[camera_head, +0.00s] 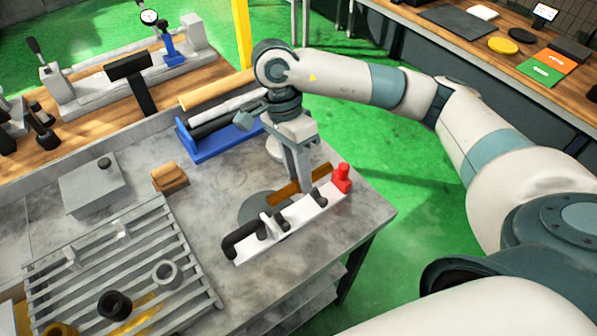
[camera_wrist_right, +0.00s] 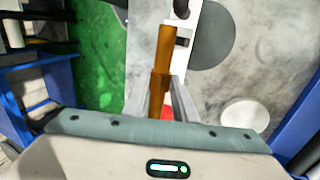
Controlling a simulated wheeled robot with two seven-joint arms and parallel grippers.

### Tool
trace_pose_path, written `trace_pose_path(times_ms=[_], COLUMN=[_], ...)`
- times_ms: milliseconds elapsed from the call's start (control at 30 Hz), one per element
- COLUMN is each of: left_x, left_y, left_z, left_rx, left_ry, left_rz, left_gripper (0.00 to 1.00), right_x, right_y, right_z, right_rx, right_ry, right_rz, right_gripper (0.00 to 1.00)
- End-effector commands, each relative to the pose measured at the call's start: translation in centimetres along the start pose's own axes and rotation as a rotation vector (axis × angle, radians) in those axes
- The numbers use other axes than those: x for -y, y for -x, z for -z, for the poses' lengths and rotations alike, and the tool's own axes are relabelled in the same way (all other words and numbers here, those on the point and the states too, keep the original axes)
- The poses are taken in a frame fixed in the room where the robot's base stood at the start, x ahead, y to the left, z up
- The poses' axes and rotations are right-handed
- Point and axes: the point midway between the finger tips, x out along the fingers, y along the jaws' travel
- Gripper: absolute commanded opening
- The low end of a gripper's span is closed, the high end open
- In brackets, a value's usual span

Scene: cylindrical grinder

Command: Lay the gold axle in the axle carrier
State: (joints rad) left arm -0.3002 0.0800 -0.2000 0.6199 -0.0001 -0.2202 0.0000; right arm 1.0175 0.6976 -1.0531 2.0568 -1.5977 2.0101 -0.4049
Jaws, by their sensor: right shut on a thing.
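The gold axle (camera_head: 284,195) is a brownish-gold stepped rod. My right gripper (camera_head: 304,187) points down and is shut on it; in the right wrist view the axle (camera_wrist_right: 164,52) runs between the two fingers (camera_wrist_right: 160,98). The axle carrier (camera_head: 291,226) appears to be the white holder with upright supports, a black handle at its left end and a red knob at its right end. The axle lies roughly along the carrier, at its far side in the head view; its height above it is unclear. The wrist view shows only part of the carrier. My left gripper is not in view.
A blue rack (camera_head: 216,146) with several rods stands behind. A grey block (camera_head: 95,187), a brown wooden block (camera_head: 170,178) and a slatted rack (camera_head: 190,290) with dark and grey rings are to the left. The grey table's (camera_head: 373,213) right edge lies close to the carrier.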

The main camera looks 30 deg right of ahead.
Motion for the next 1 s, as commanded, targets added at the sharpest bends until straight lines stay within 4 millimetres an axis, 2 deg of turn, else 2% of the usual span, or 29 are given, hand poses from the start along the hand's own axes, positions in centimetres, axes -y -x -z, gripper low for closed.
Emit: trace_pose_path(times_ms=[267,867,1000], left_x=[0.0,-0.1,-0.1], left_y=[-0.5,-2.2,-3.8], left_z=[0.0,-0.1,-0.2], left_rx=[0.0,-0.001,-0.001], left_ry=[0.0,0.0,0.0], left_rz=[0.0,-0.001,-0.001], left_gripper=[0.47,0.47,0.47], right_x=[0.3,1.8,2.2], right_y=[-1.0,-5.9,-7.1], right_z=[0.0,0.0,0.0], right_rx=[0.001,0.0,0.0], right_ry=[0.001,0.0,0.001], right_rz=[0.0,0.0,0.002], right_gripper=[0.0,0.0,0.0])
